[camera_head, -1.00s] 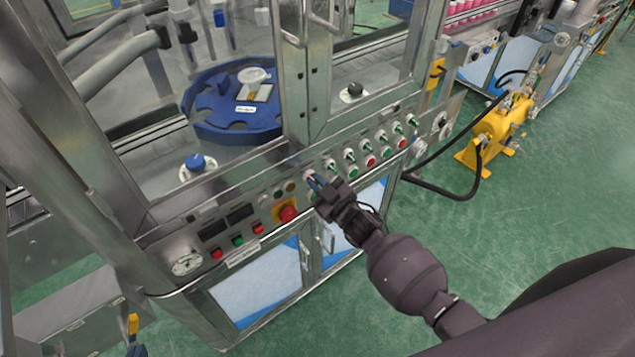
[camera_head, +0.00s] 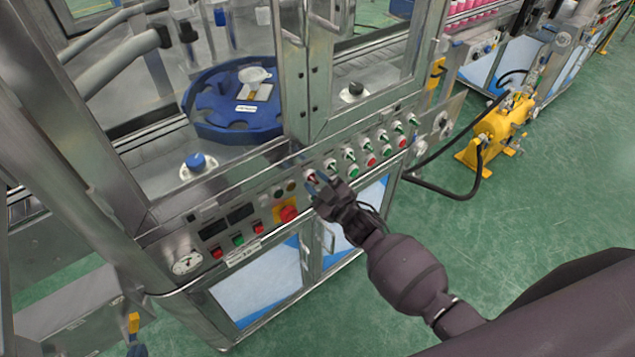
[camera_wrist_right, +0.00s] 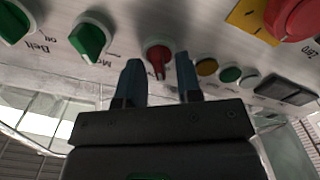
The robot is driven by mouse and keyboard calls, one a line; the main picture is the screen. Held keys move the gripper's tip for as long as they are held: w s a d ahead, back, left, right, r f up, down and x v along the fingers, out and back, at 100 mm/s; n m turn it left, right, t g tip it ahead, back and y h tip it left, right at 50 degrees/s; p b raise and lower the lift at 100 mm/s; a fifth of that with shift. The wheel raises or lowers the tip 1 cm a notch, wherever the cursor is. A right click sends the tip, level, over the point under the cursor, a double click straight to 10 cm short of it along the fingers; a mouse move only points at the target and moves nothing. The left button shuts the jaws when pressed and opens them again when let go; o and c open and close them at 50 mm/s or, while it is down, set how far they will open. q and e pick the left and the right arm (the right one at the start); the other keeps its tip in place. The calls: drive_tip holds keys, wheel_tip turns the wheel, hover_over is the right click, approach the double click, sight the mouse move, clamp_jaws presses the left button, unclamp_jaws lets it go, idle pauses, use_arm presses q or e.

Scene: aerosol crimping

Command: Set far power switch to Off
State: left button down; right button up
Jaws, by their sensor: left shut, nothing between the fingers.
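A row of rotary switches runs along the machine's front panel. A red rotary switch (camera_head: 311,177) sits at the left end of this row; its label is not readable. In the right wrist view the red switch (camera_wrist_right: 158,55) has its pointer towards the gripper. My right gripper (camera_head: 320,185) is at the panel in front of it. Its blue fingers (camera_wrist_right: 160,80) stand apart on either side of the red switch, with gaps visible.
Green switches (camera_wrist_right: 92,38) neighbour the red one. On its other side are small round buttons (camera_wrist_right: 207,67) and a red emergency stop (camera_head: 288,214) on yellow. Glass doors and a blue turntable (camera_head: 225,127) are above. A yellow pump (camera_head: 500,125) stands on green floor.

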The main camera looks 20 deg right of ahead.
drive_tip(key=shift+s, duration=0.15)
drive_tip(key=v, duration=1)
drive_tip(key=shift+s, duration=0.25)
drive_tip(key=shift+d, duration=0.15)
drive_tip(key=s+d+f+m+g+h, duration=0.2)
drive_tip(key=s+d+f+m+h, duration=0.1)
drive_tip(key=s, duration=0.5)
drive_tip(key=s+d+f+m+g+h, duration=0.3)
drive_tip(key=s+d+m, duration=0.1)
drive_tip(key=s+m, duration=0.2)
drive_tip(key=shift+s, duration=0.9)
drive_tip(key=shift+d, duration=0.1)
